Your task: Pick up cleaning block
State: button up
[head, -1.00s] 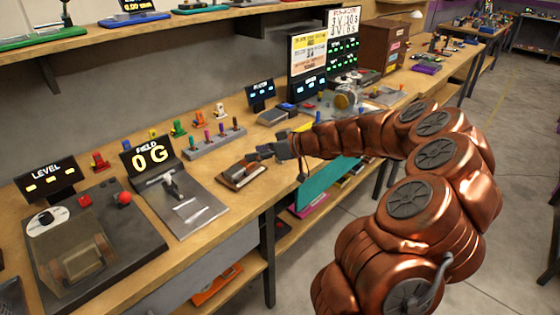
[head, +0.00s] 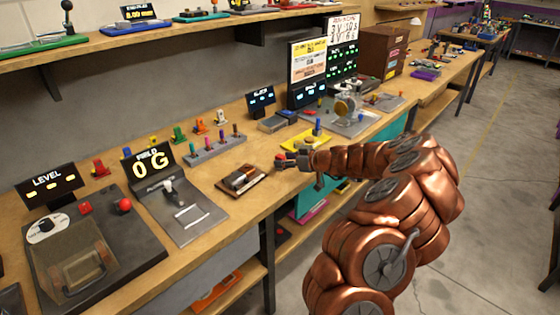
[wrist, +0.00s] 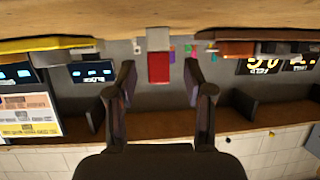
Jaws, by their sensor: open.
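My gripper (head: 284,161) is open at the bench's front edge, right of a brown tray (head: 222,183). A small red block (head: 279,162) shows at its tip in the head view. In the upside-down wrist view, the red block (wrist: 159,67) appears between the spread fingers of my gripper (wrist: 159,85), with clear gaps on both sides. A brown and grey block (head: 241,178) lies on the brown tray. I cannot tell for certain which block is the cleaning block. Contact with the red block is not visible.
A yellow tray (head: 305,140) lies just behind my gripper. A grey rack of coloured pegs (head: 215,147) stands at the back left. A grey plate with a lever (head: 188,215) is left of the brown tray.

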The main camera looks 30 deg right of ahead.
jog(key=shift+x, duration=1.35)
jog(key=shift+c, duration=0.3)
grip_shut()
